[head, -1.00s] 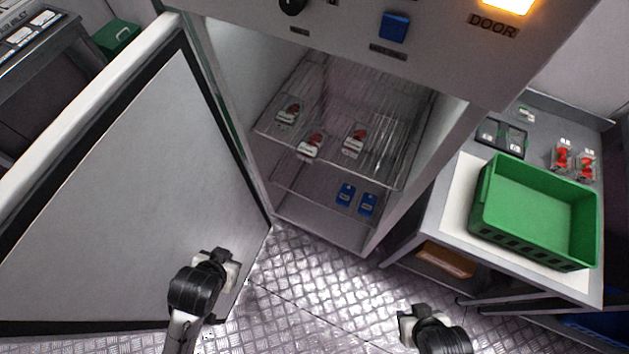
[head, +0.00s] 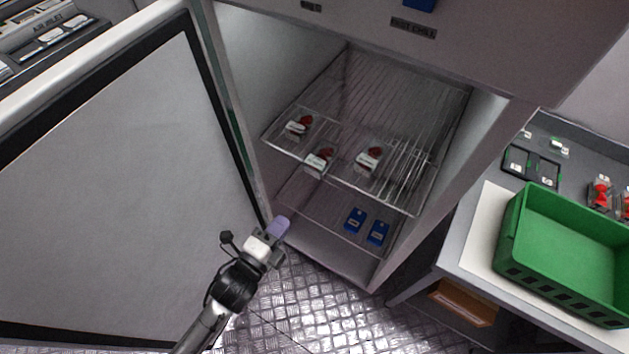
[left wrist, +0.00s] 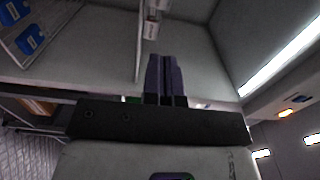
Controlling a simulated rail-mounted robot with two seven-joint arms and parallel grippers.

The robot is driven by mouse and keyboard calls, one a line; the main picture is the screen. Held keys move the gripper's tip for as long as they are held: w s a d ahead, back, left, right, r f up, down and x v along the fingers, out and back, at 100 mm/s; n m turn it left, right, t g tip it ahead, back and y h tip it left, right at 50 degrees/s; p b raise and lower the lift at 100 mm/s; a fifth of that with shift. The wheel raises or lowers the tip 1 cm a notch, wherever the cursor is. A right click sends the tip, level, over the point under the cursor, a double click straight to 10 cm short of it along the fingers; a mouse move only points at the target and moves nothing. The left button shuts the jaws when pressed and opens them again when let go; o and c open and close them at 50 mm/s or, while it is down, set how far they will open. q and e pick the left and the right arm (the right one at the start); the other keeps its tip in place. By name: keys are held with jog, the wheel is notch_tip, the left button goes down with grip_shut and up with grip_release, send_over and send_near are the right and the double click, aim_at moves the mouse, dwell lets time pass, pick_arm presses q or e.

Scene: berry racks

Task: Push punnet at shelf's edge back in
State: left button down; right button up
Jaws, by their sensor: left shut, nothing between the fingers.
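Three clear punnets with red berries and white labels stand on the upper wire shelf (head: 404,196) of the open chiller. One punnet (head: 319,160) sits at the shelf's front edge and seems to stick out over it. Another punnet (head: 298,127) is to its left and a third punnet (head: 367,160) to its right, both farther in. My left gripper (head: 280,228) is shut and empty, in front of the chiller opening, below and left of the edge punnet, apart from it. Its closed purple fingers show in the left wrist view (left wrist: 165,78). My right gripper is out of view.
The open chiller door (head: 110,180) stands to the left of my left arm. Two blue packs (head: 355,219) lie on the lower shelf. A green crate (head: 570,250) stands on the bench at the right, with more red punnets (head: 601,192) behind it.

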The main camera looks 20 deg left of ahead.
aim_at(318, 175)
pick_arm(q)
jog(key=b+x, duration=0.3)
jog(key=x, duration=1.1)
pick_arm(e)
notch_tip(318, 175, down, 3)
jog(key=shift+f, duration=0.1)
